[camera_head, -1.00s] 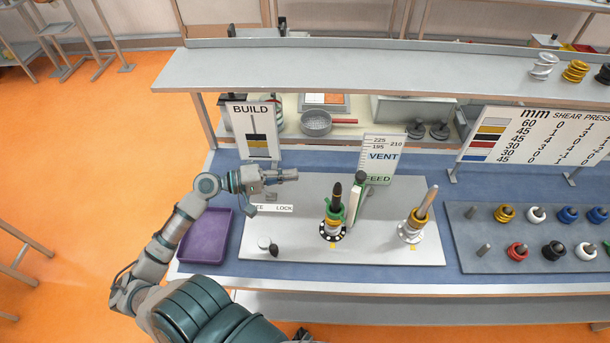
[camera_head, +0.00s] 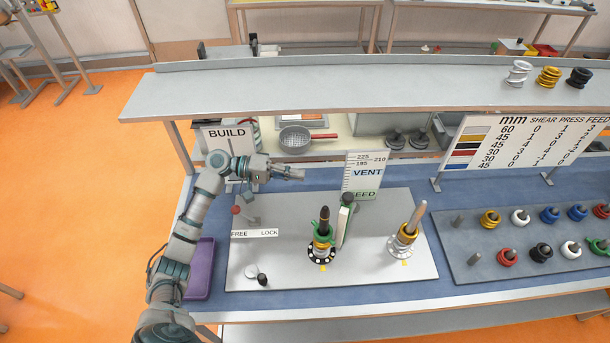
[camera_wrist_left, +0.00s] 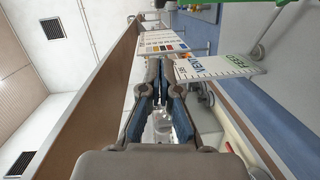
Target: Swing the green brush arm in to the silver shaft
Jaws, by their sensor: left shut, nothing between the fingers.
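A green clamp-like part (camera_head: 326,243) sits around the lower part of a black-tipped stack on the grey plate (camera_head: 290,270), beside a dark upright post (camera_head: 343,224). I cannot tell for certain which green part is the brush arm. A pale silver-tan shaft (camera_head: 416,217) with a gold collar stands tilted to the right of it, apart from the green part. My left gripper (camera_head: 301,175) is shut and empty, above the back of the plate, left of the VENT sign. In the left wrist view its fingers (camera_wrist_left: 160,65) are together. My right gripper is out of view.
A FREE/LOCK label (camera_head: 254,233) and a red knob (camera_head: 236,210) are at the plate's left. A purple tray (camera_head: 201,270) lies partly behind my arm. The VENT sign (camera_head: 364,172) stands behind the post. A pegboard of coloured rings (camera_head: 500,275) is at the right. A shelf (camera_head: 330,90) spans above.

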